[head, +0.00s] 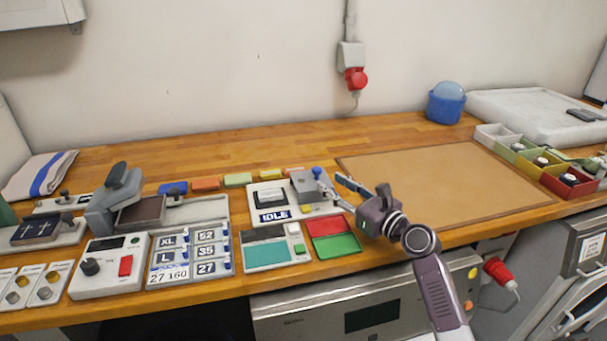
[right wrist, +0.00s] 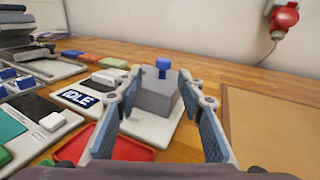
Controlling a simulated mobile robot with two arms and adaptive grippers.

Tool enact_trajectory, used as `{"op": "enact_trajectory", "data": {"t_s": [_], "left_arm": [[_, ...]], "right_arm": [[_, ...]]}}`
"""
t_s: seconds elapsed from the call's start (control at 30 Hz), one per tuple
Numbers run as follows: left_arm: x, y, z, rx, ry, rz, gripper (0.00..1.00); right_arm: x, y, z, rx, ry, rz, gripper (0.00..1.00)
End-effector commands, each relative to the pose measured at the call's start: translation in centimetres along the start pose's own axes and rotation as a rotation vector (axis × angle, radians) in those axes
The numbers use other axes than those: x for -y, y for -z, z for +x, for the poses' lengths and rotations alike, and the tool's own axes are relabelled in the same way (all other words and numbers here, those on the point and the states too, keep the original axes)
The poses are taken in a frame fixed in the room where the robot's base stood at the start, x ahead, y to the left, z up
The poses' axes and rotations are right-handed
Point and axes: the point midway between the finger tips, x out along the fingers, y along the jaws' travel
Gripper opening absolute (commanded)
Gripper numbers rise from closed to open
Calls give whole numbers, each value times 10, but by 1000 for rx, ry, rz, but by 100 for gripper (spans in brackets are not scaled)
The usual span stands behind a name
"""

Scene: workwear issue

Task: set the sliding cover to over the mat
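A grey block with a blue knob on top (head: 306,187) sits at the right end of a white unit with an IDLE display (head: 273,216). It looks like the sliding cover. My right gripper (head: 336,192) is open and empty, just to its right. In the right wrist view the block (right wrist: 155,97) shows ahead between the two spread fingers (right wrist: 159,84); contact cannot be made out. A large tan mat (head: 440,180) lies on the bench to the right. A red and green pad (head: 333,236) lies in front of the unit. My left gripper is out of view.
A teal-faced panel (head: 268,254), number plates (head: 190,252) and a control box with a red switch (head: 110,266) crowd the left front. Several coloured blocks (head: 238,180) lie behind the unit. Small bins (head: 570,181) stand right of the tan mat, which is clear.

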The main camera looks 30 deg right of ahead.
Motion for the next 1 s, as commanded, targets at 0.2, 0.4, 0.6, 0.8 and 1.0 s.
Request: {"op": "enact_trajectory", "data": {"t_s": [0.2,0.4,0.6,0.8,1.0], "left_arm": [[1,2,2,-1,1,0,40],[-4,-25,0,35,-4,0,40],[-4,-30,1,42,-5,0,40],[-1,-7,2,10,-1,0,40],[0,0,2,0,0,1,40]], "right_arm": [[6,-4,16,18,10,40,36],[6,-4,49,17,10,37,36],[6,-3,72,16,9,36,36],[6,-3,79,15,10,35,36],[6,-3,78,15,10,34,31]]}}
